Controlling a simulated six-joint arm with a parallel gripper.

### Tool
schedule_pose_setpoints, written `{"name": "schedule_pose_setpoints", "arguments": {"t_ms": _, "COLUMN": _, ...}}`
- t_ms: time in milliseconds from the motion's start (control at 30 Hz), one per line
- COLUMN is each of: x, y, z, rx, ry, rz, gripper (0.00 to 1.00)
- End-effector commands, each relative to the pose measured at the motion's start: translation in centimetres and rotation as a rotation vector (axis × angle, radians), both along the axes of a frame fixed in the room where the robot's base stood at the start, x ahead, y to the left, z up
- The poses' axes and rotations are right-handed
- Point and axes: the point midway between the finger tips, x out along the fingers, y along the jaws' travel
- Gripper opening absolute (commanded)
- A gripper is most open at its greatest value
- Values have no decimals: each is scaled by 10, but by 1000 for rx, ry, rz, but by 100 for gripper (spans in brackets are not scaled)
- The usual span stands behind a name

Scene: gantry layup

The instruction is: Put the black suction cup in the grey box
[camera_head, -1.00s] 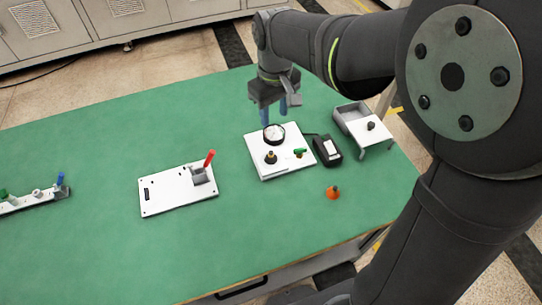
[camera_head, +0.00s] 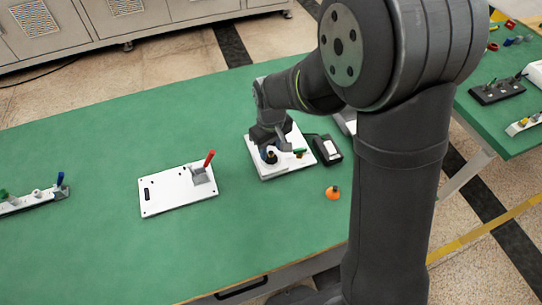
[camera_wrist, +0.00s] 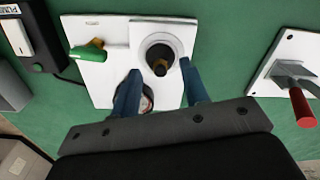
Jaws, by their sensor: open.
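The black suction cup (camera_head: 271,158) with a brass stem stands on a white plate (camera_head: 268,174). In the wrist view, the black suction cup (camera_wrist: 160,48) lies just beyond my blue fingertips, roughly in line with the gap between them. My gripper (camera_head: 267,152) is open and low over the plate; in the wrist view its fingers (camera_wrist: 158,74) are apart. I cannot tell whether they touch the cup. The grey box (camera_head: 346,122) is at the plate's right, mostly hidden behind my arm.
A black pump unit (camera_head: 327,149) stands right of the plate. A green-handled valve (camera_wrist: 88,50) sits on the plate. An orange cup (camera_head: 333,193) and a white board with red handle (camera_head: 160,192) lie nearby.

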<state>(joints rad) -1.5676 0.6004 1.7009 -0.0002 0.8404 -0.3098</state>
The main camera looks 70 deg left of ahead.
Motion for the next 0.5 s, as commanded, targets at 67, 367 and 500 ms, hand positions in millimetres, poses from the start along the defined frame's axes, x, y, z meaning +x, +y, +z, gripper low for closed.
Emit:
{"name": "schedule_pose_setpoints", "arguments": {"t_ms": 67, "x": 0, "y": 0, "z": -5, "rx": -1, "ry": 0, "rz": 0, "gripper": 41}}
{"name": "schedule_pose_setpoints", "arguments": {"t_ms": 367, "x": 0, "y": 0, "z": -7, "rx": 0, "ry": 0, "rz": 0, "gripper": 30}}
{"name": "schedule_pose_setpoints", "arguments": {"t_ms": 500, "x": 0, "y": 0, "z": -6, "rx": 0, "ry": 0, "rz": 0, "gripper": 2}}
